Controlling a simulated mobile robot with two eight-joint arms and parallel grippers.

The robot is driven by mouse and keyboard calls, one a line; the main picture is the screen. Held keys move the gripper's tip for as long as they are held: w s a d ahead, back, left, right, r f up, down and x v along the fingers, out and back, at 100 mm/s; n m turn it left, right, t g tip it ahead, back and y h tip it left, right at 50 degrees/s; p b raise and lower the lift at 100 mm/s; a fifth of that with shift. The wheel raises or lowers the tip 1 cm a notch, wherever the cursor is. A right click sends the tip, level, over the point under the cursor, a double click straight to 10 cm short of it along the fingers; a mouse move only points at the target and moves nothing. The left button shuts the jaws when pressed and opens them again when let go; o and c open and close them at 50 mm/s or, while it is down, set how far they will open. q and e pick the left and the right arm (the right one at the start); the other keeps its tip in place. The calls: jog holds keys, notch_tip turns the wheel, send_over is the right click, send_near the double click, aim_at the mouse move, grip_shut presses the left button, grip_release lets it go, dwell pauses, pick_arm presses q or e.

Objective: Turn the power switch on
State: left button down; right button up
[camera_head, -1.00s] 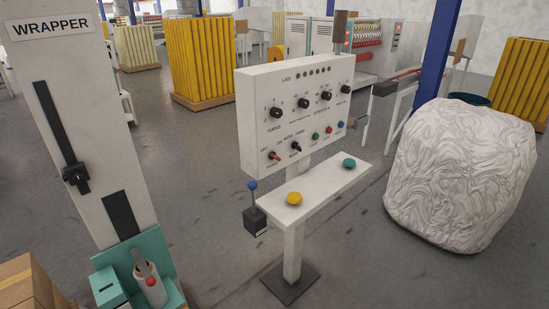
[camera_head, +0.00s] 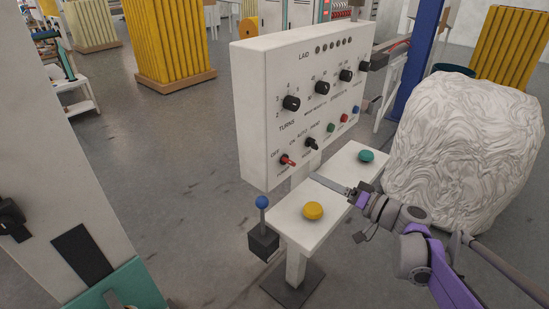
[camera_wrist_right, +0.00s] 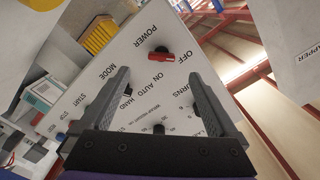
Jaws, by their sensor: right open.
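The power switch (camera_head: 288,161) is a red lever at the lower left of the white control panel (camera_head: 262,120). It also shows in the right wrist view (camera_wrist_right: 172,56), where its red lever points towards the OFF label. My right gripper (camera_head: 322,180) is in front of the panel, over the shelf with the buttons, a little below and right of the switch. In the right wrist view its two fingers (camera_wrist_right: 158,78) are spread with nothing between them, and the switch lies beyond their tips. My left gripper is not in view.
The black mode switch (camera_head: 312,143) sits just right of the power switch. A yellow button (camera_head: 313,211) and a green button (camera_head: 366,156) stand on the shelf below. A blue-knobbed lever (camera_head: 262,203) is at the shelf's left. A wrapped bale (camera_head: 465,160) stands right.

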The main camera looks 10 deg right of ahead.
aim_at(292, 164)
jog(key=x, duration=1)
jog(key=shift+w+a+r, duration=0.1)
jog(key=shift+w+r, duration=0.05)
jog(key=shift+r, duration=0.15)
jog(key=c, duration=1.4)
